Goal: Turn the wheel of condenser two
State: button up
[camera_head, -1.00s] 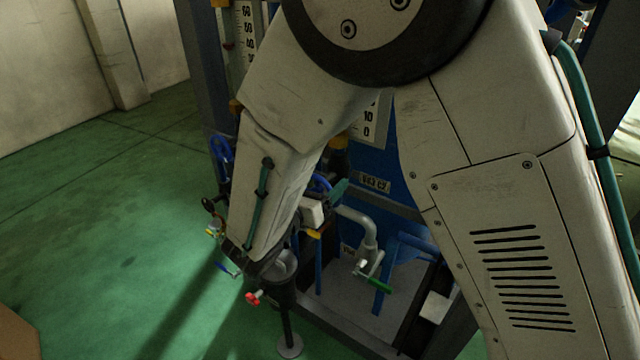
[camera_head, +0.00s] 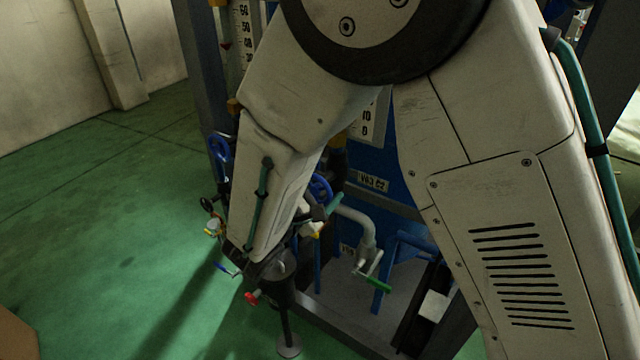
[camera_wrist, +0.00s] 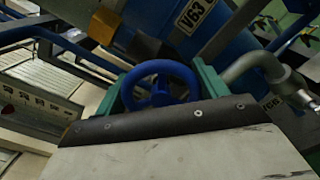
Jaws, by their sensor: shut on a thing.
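A blue handwheel (camera_wrist: 160,84) sits between the two green fingers of my gripper (camera_wrist: 161,77) in the wrist view. My gripper is shut on this wheel, with a finger at each side of the rim. In the head view a blue wheel (camera_head: 320,188) shows beside a green fingertip of my gripper (camera_head: 333,205), largely behind my forearm. The other finger is hidden there.
Another blue wheel (camera_head: 219,147) stands to the left. A grey bent pipe (camera_head: 362,229) with a green-handled valve (camera_head: 377,285) is to the right. A red valve handle (camera_head: 252,298) sits low by a black stand. Green floor (camera_head: 110,240) on the left is clear.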

aim_at(315, 191)
jog(key=shift+f+m, duration=0.1)
jog(key=shift+m, duration=1.8)
jog(key=o, duration=1)
jog(key=v, duration=0.7)
jog(key=shift+s+a, duration=0.25)
jog(key=shift+s, duration=0.05)
